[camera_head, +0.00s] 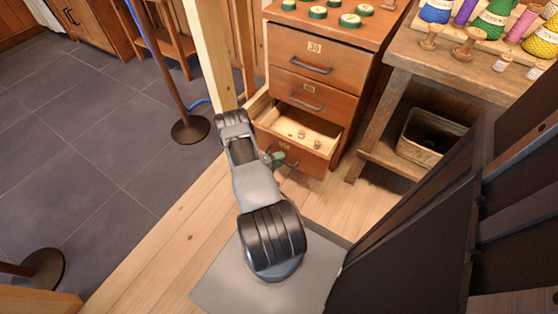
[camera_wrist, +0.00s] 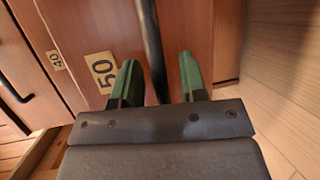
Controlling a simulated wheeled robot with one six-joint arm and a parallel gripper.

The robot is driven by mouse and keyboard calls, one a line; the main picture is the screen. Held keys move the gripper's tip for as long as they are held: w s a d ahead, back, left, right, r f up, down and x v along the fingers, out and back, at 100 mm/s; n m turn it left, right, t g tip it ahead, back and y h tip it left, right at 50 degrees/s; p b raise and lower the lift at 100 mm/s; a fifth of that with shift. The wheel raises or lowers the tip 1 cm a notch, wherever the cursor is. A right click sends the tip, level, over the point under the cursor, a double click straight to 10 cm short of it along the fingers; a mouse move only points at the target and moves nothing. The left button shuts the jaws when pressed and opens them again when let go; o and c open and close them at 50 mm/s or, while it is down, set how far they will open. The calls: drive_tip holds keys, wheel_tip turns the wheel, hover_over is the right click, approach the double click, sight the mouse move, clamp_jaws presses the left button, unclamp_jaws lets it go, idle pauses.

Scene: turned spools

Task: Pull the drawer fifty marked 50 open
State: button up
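The drawer marked 50 (camera_head: 306,158) is the bottom one of a reddish wooden cabinet. It stands partly open in the head view, with a few small spools inside. Its front fills the middle of the wrist view, with the 50 label (camera_wrist: 103,72) on the left. Its dark bar handle (camera_wrist: 152,40) runs between the green fingers of my gripper (camera_wrist: 158,66). The fingers are apart, with visible gaps on both sides of the bar. In the head view my gripper (camera_head: 277,159) is at the drawer's front, partly hidden by my arm.
The drawer marked 30 (camera_head: 325,59) and the middle drawer (camera_head: 304,94), marked 40 in the wrist view (camera_wrist: 55,60), are shut. A workbench (camera_head: 440,68) with thread spools and a basket (camera_head: 428,137) stands right. A post stand (camera_head: 190,129) stands left. Wooden floor lies before the cabinet.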

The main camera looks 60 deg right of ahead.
clamp_jaws()
idle(0.4)
